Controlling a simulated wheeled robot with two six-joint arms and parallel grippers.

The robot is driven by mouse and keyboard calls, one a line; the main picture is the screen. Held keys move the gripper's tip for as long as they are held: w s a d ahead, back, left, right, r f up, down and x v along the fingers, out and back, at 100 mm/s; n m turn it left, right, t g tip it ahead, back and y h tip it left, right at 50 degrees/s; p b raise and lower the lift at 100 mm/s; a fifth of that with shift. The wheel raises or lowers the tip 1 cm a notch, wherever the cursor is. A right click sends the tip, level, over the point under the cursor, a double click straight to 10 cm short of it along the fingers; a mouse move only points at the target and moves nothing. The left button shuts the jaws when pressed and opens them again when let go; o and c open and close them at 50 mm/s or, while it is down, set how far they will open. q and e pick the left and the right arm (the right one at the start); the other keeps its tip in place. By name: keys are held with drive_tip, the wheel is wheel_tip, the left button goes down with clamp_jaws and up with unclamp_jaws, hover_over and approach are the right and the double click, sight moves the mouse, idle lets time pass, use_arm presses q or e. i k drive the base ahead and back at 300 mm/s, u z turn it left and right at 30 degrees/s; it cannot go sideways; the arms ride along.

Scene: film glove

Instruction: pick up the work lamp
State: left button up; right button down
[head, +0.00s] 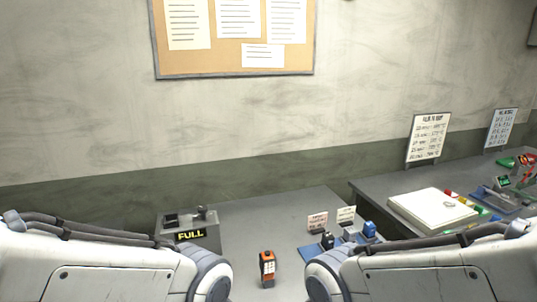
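A small upright orange and black device with a pale front panel, probably the work lamp (268,268), stands on the grey table near the bottom centre of the head view. My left arm comes in from the left and my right arm from the right, and the device stands in the gap between them. Both arms run off the bottom edge, so neither gripper shows. Nothing is seen touching the device.
A grey box marked FULL (188,232) stands left on the table (245,235). Small signs (318,222) and blue items (368,229) are to the right. A second table holds a white slab (432,209) and coloured parts. A wall stands behind.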

sight(267, 264)
drive_tip(key=u, duration=0.2)
drive_tip(key=k, duration=0.45)
drive_tip(key=u, duration=1.3)
drive_tip(key=i, duration=0.75)
drive_tip(key=z, duration=0.65)
drive_tip(key=i, duration=0.55)
drive_tip(key=z, duration=0.4)
